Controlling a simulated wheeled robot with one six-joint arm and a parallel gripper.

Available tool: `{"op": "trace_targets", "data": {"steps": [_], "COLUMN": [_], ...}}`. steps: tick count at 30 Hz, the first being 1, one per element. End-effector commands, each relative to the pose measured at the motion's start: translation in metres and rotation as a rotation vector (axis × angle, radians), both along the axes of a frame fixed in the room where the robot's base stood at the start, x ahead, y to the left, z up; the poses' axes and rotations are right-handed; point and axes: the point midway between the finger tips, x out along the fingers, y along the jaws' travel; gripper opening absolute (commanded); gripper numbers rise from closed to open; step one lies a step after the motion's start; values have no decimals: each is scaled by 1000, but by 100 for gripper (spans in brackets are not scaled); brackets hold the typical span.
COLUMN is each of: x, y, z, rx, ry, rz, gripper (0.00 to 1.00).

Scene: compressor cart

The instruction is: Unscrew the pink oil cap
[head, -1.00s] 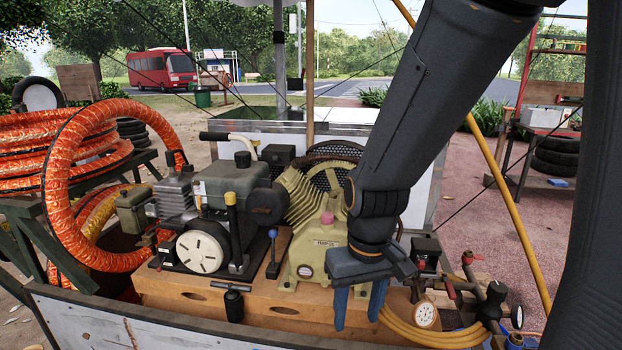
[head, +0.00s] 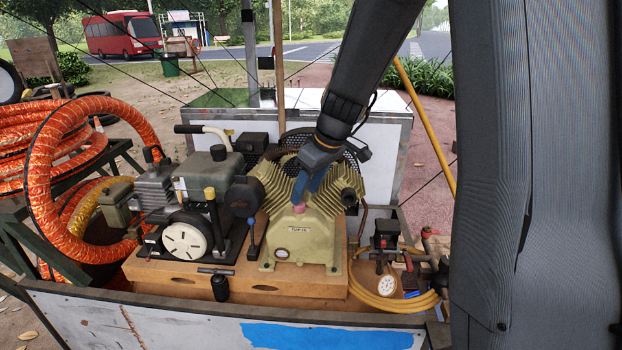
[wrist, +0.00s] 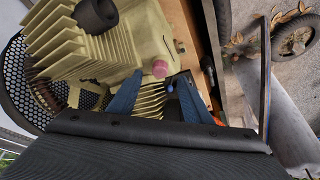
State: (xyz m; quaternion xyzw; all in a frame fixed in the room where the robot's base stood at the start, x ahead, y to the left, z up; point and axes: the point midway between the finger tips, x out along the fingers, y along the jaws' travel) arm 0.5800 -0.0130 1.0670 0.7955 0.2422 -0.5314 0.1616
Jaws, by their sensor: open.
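The pink oil cap (head: 299,208) sits on top of the beige compressor block (head: 318,237), above its label. My gripper (head: 311,188) has blue fingers and is just above and behind the cap in the head view, pointing down toward it at a tilt. In the wrist view the cap (wrist: 160,68) shows beyond the space between the two spread fingers (wrist: 158,84). The fingers are open and hold nothing. I cannot tell whether either finger touches the cap.
Ribbed cooling fins and a black mesh guard (wrist: 22,85) lie close around my gripper. An engine with a white round cover (head: 186,240) stands to the left. A gauge (head: 387,285) and yellow hose (head: 365,297) lie to the right. The cart's front wall (head: 190,325) runs along the bottom.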

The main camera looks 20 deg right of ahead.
Motion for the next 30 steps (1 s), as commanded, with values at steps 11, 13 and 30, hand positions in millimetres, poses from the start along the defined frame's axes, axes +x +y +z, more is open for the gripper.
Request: {"op": "trace_targets", "data": {"steps": [11, 13, 30], "x": [13, 14, 14], "y": [9, 10, 10], "z": [-39, -41, -43], "rx": [0, 0, -1], "ry": [2, 1, 1], "rz": [-1, -1, -1], "gripper": [45, 45, 2]}}
